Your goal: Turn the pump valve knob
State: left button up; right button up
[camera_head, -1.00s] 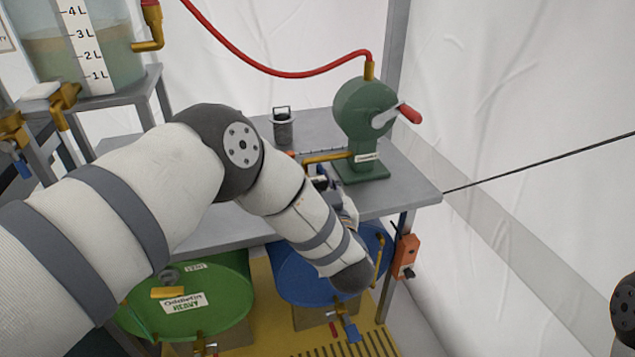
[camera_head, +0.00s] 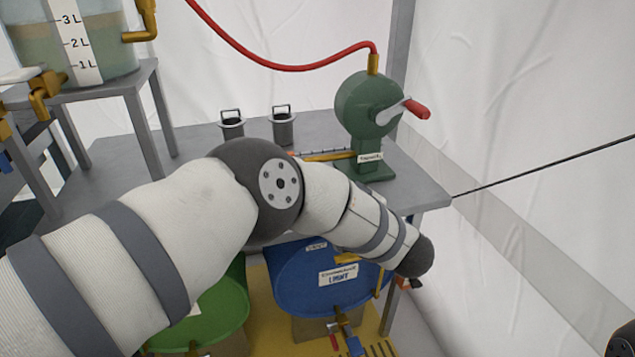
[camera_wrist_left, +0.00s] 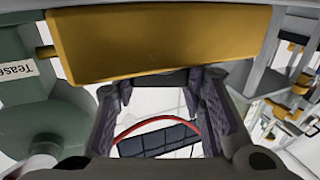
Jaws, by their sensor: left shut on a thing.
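The green pump (camera_head: 365,110) stands at the right end of the grey table, with a white label on its base and a crank with a red grip. A brass bar-shaped knob (camera_head: 330,155) sticks out from its left side. In the left wrist view the knob (camera_wrist_left: 160,42) lies large and level across the fingertips, its short stem toward the green body. In the head view my left arm hides this gripper. My right gripper is out of view.
Two grey metal canisters (camera_head: 282,128) stand on the table (camera_head: 425,188). A blue barrel (camera_head: 305,285) and a green barrel (camera_head: 215,310) lie below. A red hose (camera_head: 280,66) runs to the pump top. A dark cable (camera_head: 540,170) crosses at right.

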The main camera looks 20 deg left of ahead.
pick_arm(q)
jog(key=o, duration=1.2)
jog(key=v, duration=0.7)
jog(key=shift+s+d, duration=0.15)
jog(key=shift+s, duration=0.05)
